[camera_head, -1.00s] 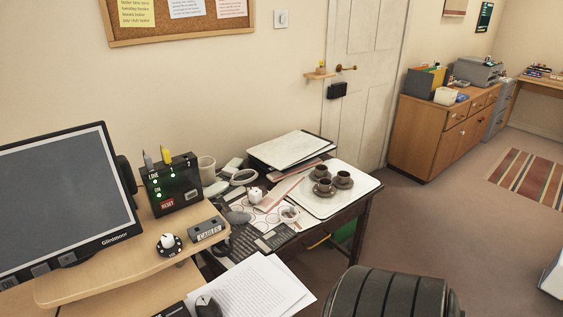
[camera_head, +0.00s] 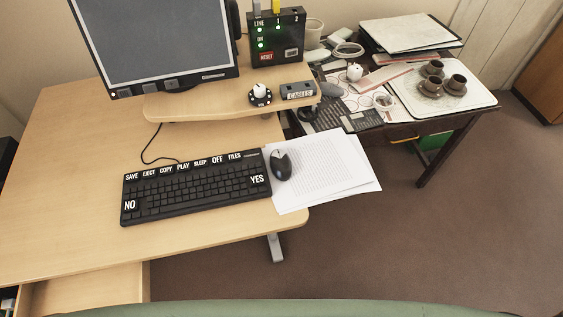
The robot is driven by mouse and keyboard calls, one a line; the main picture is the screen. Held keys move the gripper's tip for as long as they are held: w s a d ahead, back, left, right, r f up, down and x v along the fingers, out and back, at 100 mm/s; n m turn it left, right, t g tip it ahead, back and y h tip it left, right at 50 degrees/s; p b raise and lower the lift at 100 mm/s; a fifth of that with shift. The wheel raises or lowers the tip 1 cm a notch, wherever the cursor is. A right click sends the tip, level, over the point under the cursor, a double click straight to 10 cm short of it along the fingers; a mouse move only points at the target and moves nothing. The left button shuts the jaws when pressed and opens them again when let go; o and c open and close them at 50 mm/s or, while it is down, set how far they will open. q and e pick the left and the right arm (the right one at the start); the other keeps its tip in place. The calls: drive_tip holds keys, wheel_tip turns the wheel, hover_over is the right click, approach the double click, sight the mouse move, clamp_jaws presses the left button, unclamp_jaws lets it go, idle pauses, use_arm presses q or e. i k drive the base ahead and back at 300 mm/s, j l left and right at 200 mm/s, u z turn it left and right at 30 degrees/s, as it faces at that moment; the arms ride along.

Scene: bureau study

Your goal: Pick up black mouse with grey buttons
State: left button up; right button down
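The black mouse with grey buttons (camera_head: 281,167) lies on white papers near the right side of the wooden desk, just right of the black keyboard (camera_head: 197,188). It is fully in view and nothing covers it. Neither of my grippers shows in the head view.
The white papers (camera_head: 335,176) overhang the desk's right edge. A monitor (camera_head: 155,45) and a raised shelf (camera_head: 205,105) stand behind the keyboard. A dark side table with a white tray (camera_head: 480,97) and cups is at the right. The wooden desk (camera_head: 60,150) is bare at left. An open drawer (camera_head: 85,290) juts out at the front left.

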sight(280, 164)
drive_tip(key=u, duration=0.35)
drive_tip(key=i+l+u, duration=0.1)
drive_tip(key=l+u, duration=0.95)
drive_tip(key=i, duration=0.05)
